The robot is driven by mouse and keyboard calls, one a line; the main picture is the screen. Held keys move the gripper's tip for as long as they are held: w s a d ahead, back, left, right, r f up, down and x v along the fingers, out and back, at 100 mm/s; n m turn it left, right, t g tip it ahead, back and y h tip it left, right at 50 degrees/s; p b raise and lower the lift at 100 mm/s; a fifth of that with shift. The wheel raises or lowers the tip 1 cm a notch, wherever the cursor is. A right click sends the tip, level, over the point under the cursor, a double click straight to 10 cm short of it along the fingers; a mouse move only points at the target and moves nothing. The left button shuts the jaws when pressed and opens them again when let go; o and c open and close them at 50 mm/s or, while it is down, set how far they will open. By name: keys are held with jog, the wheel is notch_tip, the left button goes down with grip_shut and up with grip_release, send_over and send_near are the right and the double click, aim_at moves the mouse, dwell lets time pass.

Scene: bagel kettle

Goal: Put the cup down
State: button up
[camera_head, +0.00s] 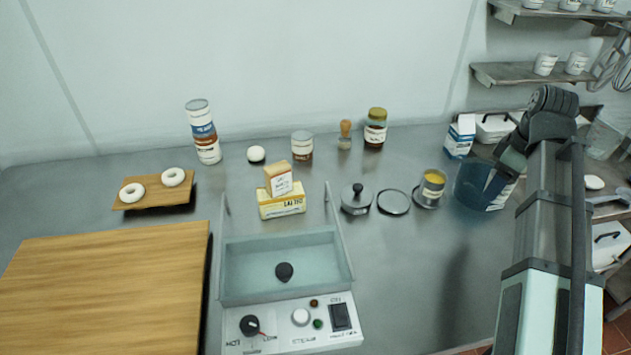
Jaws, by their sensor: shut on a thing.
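A dark blue, see-through cup (468,187) with a white label low on its right side is at the right of the counter. My gripper (491,190) comes down to it from the upper right and is shut at its right side. The fingertips are hard to make out against the blue wall, so the exact grip is unclear. The cup looks upright and on or close to the counter; I cannot tell if its base touches. A small grey tin (433,188) with yellow contents stands just left of it, apart from my gripper.
A dark disc (393,202) and a lidded round pot (356,198) lie left of the tin. A blue-and-white carton (460,136) stands behind the cup. A kettle unit (285,262) fills the front middle. The counter in front of the tin and cup is clear.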

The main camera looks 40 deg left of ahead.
jog(key=s+a, duration=0.3)
jog(key=a, duration=1.4)
jog(key=s+a, duration=0.4)
jog(key=a, duration=1.4)
jog(key=s+a, duration=2.2)
jog(key=a, duration=0.4)
jog(key=shift+s+f, duration=0.1)
jog(key=shift+f, duration=4.9)
jog(key=o, duration=1)
jog(key=shift+f, duration=0.1)
jog(key=shift+o, duration=0.2)
